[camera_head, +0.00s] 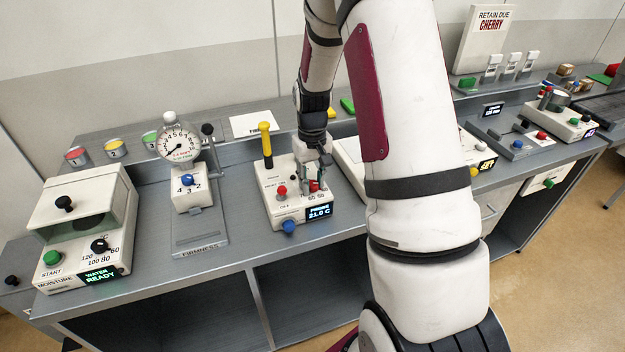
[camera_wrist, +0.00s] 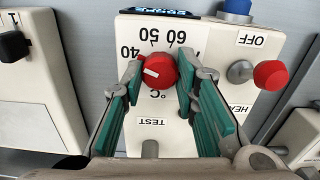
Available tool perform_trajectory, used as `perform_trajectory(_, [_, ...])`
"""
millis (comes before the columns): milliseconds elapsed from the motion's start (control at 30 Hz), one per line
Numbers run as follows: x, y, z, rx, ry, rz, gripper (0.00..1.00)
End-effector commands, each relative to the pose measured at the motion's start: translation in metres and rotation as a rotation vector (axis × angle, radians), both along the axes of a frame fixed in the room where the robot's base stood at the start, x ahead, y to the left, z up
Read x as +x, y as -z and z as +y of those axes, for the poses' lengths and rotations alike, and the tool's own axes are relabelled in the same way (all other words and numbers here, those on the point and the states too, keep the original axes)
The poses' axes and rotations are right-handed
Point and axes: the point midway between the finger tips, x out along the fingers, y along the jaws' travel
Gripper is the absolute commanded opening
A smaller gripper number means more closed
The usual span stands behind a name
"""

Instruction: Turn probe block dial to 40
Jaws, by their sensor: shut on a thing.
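The probe block (camera_head: 292,212) is a white box on the bench, with a small display reading 21.0 C (camera_head: 319,212). Its red dial (camera_wrist: 160,64) has a white pointer mark and sits beside the printed numbers 40, 50 and 60. The mark points left in the wrist view, slightly below the 40. My gripper (camera_wrist: 158,80) is shut on the dial, one green-padded finger on each side. In the head view my gripper (camera_head: 313,174) reaches down onto the block and partly hides the dial.
On the block are a red-capped switch (camera_wrist: 270,75) marked OFF, a blue knob (camera_head: 289,226) and a yellow-handled probe (camera_head: 266,140). The firmness gauge (camera_head: 180,143) and moisture box (camera_head: 88,215) stand to the left. My arm hides part of the bench to the right.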

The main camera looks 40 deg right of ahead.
Motion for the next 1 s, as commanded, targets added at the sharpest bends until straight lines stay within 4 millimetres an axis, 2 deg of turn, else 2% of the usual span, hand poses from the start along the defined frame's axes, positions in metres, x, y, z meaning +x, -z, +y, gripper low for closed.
perform_trajectory(333, [0.000, 0.000, 0.000, 0.000, -0.005, 0.000, 0.00])
perform_trajectory(367, [0.000, 0.000, 0.000, 0.000, -0.005, 0.000, 0.30])
perform_trajectory(433, [0.000, 0.000, 0.000, 0.000, -0.004, -0.001, 0.46])
perform_trajectory(467, [0.000, 0.000, 0.000, 0.000, -0.004, -0.001, 0.48])
perform_trajectory(800, [0.000, -0.003, 0.000, 0.000, -0.003, -0.002, 0.48])
perform_trajectory(1000, [0.001, -0.029, 0.000, -0.002, -0.003, -0.005, 0.48])
